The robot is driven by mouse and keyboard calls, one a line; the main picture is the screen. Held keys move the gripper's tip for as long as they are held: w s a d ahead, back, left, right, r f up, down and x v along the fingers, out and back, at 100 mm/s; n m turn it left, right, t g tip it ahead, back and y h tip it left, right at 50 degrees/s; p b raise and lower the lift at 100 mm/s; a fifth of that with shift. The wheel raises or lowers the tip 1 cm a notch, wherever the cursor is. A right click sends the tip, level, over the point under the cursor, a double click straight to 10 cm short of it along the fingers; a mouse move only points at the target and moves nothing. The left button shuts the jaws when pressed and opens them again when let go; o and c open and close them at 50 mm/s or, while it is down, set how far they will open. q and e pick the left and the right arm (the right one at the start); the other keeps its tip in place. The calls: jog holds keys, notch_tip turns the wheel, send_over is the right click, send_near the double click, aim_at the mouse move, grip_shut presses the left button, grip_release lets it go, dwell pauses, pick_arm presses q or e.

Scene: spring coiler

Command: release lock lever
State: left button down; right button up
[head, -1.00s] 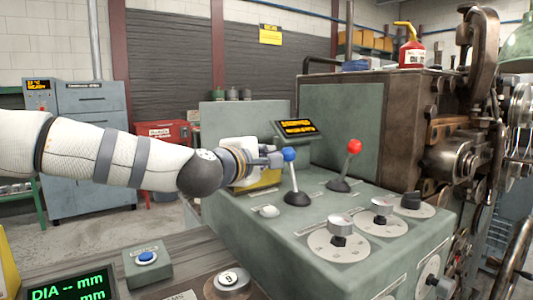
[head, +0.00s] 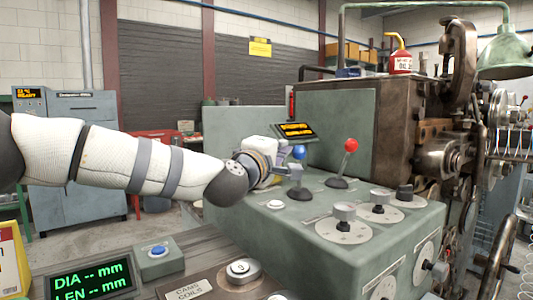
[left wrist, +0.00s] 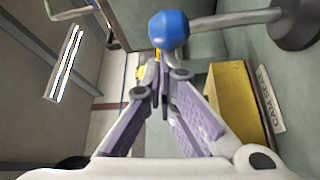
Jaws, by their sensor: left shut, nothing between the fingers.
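A lever with a blue knob (head: 300,152) stands on the green control panel (head: 275,225), its knob about straight above its dark base. A second lever with a red knob (head: 351,145) stands to its right, leaning right. I cannot read which one is marked as the lock. My left gripper (head: 294,171) is shut and empty, just below the blue knob and at its shaft. In the left wrist view the closed fingertips (left wrist: 162,78) point toward the blue knob (left wrist: 168,29), with a small gap in the picture; contact is unclear. My right gripper is out of view.
Round dials (head: 344,228) with knobs sit on the panel's front right. A yellow block (left wrist: 235,98) is close beside the left fingers.

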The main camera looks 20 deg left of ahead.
pick_arm(q)
jog(key=shift+s+d+r+m+t+h, duration=0.1)
jog(key=shift+s+d+m+t+h, duration=0.25)
jog(key=shift+d+m, duration=0.4)
jog(key=shift+s+d+r+m+t+h, duration=0.1)
jog(key=shift+s+d+m+t+h, duration=0.3)
jog(key=shift+m, duration=0.6)
jog(key=shift+s+d+m+t+h, duration=0.15)
jog(key=shift+s+d+m+t, duration=0.1)
jog(key=shift+s+d+m, duration=0.5)
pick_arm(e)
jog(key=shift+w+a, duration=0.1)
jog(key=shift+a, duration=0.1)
pick_arm(q)
jog(key=shift+w, duration=0.25)
jog(key=shift+a, duration=0.1)
